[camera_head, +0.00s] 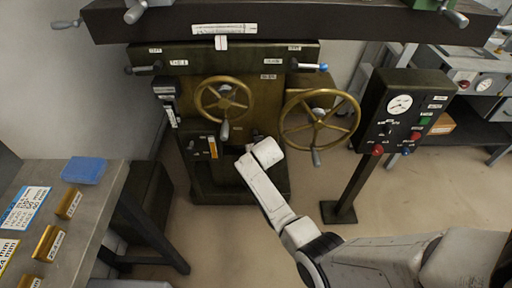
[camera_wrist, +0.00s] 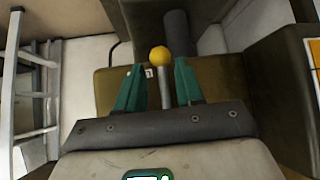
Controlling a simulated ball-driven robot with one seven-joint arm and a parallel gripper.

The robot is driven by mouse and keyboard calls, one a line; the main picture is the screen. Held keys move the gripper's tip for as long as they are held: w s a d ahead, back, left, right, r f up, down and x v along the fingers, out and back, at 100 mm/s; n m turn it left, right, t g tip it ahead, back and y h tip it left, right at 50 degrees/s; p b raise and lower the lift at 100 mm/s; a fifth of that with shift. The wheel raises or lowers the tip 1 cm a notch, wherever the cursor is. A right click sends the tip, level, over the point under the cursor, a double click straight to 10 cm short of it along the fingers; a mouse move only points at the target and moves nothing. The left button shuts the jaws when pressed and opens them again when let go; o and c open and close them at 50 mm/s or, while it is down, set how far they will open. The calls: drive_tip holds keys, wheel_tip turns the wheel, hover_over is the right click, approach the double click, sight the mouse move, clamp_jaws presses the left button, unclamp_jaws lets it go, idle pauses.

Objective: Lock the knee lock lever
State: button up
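A lever with a yellow ball knob (camera_wrist: 158,56) on a bare metal rod shows in the wrist view, standing out from a dark olive block (camera_wrist: 110,85). I take it for the knee lock lever. My gripper (camera_wrist: 159,66) is open, its two green fingers on either side of the rod. The ball sits at about fingertip level. I see gaps between the rod and both fingers. In the head view, my white arm reaches to the machine's lower front, and neither the fingers nor the yellow knob can be made out there.
Two brass handwheels (camera_head: 224,100) (camera_head: 319,118) stand above my forearm. A control pedestal (camera_head: 396,115) with a gauge and colored knobs is at the right. A workbench (camera_head: 98,196) with a blue block (camera_head: 84,170) and brass blocks is at the left. Open floor lies between.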

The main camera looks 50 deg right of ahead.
drive_tip(key=shift+r, duration=0.15)
drive_tip(key=p+v, duration=0.2)
drive_tip(key=v, duration=0.8)
drive_tip(key=shift+s+a+r+p, duration=0.15)
drive_tip(key=shift+r+p, duration=0.05)
drive_tip(key=shift+p, duration=0.1)
drive_tip(key=s+a+r+n+g+y+p, duration=0.2)
drive_tip(key=s+a+n+g+y, duration=0.1)
drive_tip(key=s+a, duration=0.7)
drive_tip(key=s+a+r+n+g+y+p, duration=0.2)
drive_tip(key=s+a, duration=0.8)
drive_tip(key=s, duration=0.5)
drive_tip(key=n+g, duration=0.1)
drive_tip(key=n, duration=0.1)
drive_tip(key=shift+r+n+y, duration=0.4)
